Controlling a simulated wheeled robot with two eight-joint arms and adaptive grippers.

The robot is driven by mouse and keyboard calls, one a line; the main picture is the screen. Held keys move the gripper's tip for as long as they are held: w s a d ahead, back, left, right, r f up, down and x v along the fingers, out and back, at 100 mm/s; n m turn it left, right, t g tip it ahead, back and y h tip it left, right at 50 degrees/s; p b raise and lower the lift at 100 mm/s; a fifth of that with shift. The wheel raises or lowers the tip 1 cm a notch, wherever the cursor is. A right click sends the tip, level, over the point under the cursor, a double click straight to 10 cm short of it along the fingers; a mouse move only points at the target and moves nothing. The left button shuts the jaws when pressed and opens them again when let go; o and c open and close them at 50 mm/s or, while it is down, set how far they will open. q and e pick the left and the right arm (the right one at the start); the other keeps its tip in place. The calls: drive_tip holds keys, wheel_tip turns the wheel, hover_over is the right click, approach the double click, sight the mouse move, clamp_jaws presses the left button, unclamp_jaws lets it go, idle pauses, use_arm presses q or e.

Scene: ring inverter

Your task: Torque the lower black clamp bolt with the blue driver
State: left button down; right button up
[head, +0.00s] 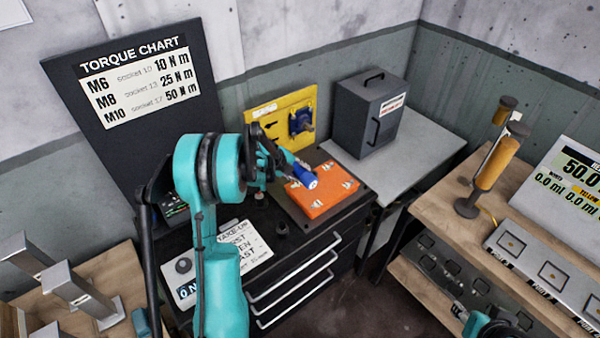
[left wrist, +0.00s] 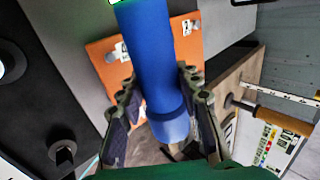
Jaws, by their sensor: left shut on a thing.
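My left gripper (head: 284,160) is shut on the blue driver (head: 303,175), above the orange block (head: 328,197) on the black cabinet. In the left wrist view the blue driver (left wrist: 150,50) lies between both fingers (left wrist: 165,110), with the orange block (left wrist: 103,62) behind it. The driver's working end is not clear. A black bolt-like knob (head: 281,228) stands on the cabinet top in front of the block; a similar one shows in the left wrist view (left wrist: 62,150). I cannot tell which is the lower clamp bolt. My right gripper (head: 454,296) shows partly at the lower right; its jaws are unclear.
A yellow panel (head: 283,118) with a blue tool stands behind the block. A grey box (head: 371,112) stands on the grey table (head: 430,145). A torque chart (head: 140,82) leans at the left. A wooden bench (head: 425,208) with an orange-handled stand (head: 497,162) is at the right.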

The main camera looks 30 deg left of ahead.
use_arm(q)
drive_tip(key=shift+w+a+r+b, duration=0.15)
drive_tip(key=shift+w+a, duration=0.1)
drive_tip(key=shift+a, duration=0.35)
drive_tip(key=shift+w+a+f+b, duration=0.15)
drive_tip(key=shift+w+a, duration=0.1)
drive_tip(key=shift+a, duration=0.35)
idle(1.9)
drive_tip(key=shift+d+r, duration=0.1)
idle(0.5)
drive_tip(key=shift+s+d+b, duration=0.15)
drive_tip(key=shift+s+d, duration=0.2)
drive_tip(key=shift+d, duration=0.45)
drive_tip(key=shift+s+d+b, duration=0.15)
drive_tip(key=shift+s+d, duration=0.15)
drive_tip(key=shift+d, duration=0.45)
drive_tip(key=shift+s+d+b, duration=0.15)
drive_tip(key=shift+s+d, duration=0.2)
drive_tip(key=shift+d, duration=0.45)
